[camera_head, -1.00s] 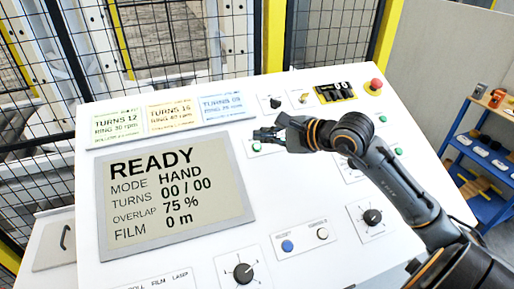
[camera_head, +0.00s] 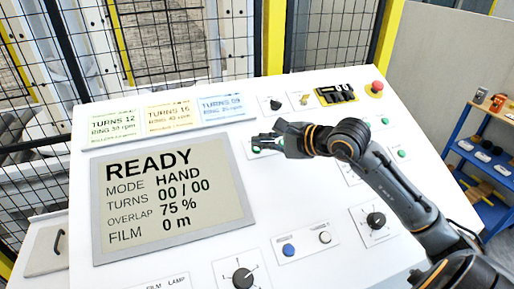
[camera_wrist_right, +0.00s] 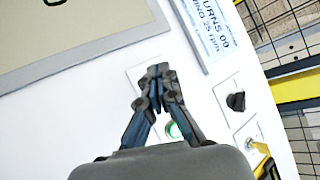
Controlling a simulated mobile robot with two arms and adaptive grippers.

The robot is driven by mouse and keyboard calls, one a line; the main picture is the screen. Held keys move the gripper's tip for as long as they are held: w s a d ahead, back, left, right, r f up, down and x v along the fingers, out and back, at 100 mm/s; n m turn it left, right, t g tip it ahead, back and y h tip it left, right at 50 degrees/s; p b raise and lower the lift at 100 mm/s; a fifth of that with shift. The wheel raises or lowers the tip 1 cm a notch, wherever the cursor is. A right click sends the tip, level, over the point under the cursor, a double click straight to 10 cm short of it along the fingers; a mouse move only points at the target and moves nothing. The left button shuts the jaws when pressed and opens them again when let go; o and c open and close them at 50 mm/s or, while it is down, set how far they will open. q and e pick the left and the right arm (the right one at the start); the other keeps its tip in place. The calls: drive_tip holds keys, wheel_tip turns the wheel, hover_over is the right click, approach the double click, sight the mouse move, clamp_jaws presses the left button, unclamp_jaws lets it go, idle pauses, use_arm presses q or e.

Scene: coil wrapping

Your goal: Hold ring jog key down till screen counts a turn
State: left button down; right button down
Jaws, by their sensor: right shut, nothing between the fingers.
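The screen (camera_head: 170,200) on the sloped white panel reads READY, MODE HAND, TURNS 00 / 00, OVERLAP 75 %, FILM 0 m. My right gripper (camera_head: 262,142) is shut and empty over a small key plate right of the screen. A green key (camera_head: 256,149) shows just below its fingertips; it also shows in the right wrist view (camera_wrist_right: 173,130), partly behind one finger. The fingertips (camera_wrist_right: 158,72) look above the plate there; I cannot tell whether they touch it. The key's label is not legible, so I cannot tell if it is the ring jog key. My left gripper is not in view.
Three recipe cards (camera_head: 168,117) lie above the screen. A red stop button (camera_head: 377,87), black switches (camera_head: 335,94), a blue button (camera_head: 288,250) and dark knobs (camera_head: 243,278) sit around the panel. A mesh fence (camera_head: 180,45) stands behind; a blue shelf (camera_head: 480,160) stands right.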

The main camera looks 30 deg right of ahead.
idle(0.8)
drive_tip(key=shift+w+f+b, duration=0.15)
drive_tip(key=shift+f+b, duration=0.25)
drive_tip(key=shift+b, duration=0.35)
